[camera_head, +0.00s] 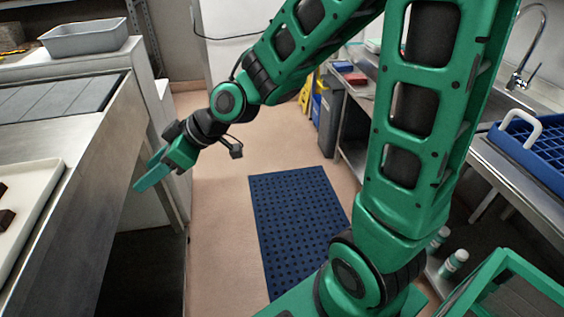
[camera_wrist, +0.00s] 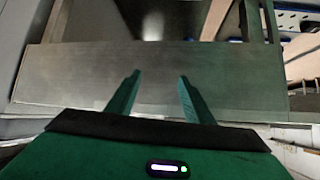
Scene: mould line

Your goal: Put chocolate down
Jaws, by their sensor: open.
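Dark brown chocolate pieces (camera_head: 5,220) lie on a white tray (camera_head: 40,188) on the steel counter at the left edge of the head view. One piece is cut off by the picture's edge. My gripper (camera_head: 150,176) is at the counter's right edge, to the right of the tray and apart from the chocolate. In the wrist view my gripper (camera_wrist: 158,78) has its two green fingers spread with nothing between them. A bare steel surface shows beyond the fingertips. No chocolate shows in the wrist view.
The steel counter (camera_head: 85,155) has bare room between the tray and its right edge. A grey bin (camera_head: 85,38) stands behind it. A blue mat (camera_head: 300,225) lies on the floor. At right are a sink counter and a blue rack (camera_head: 540,145).

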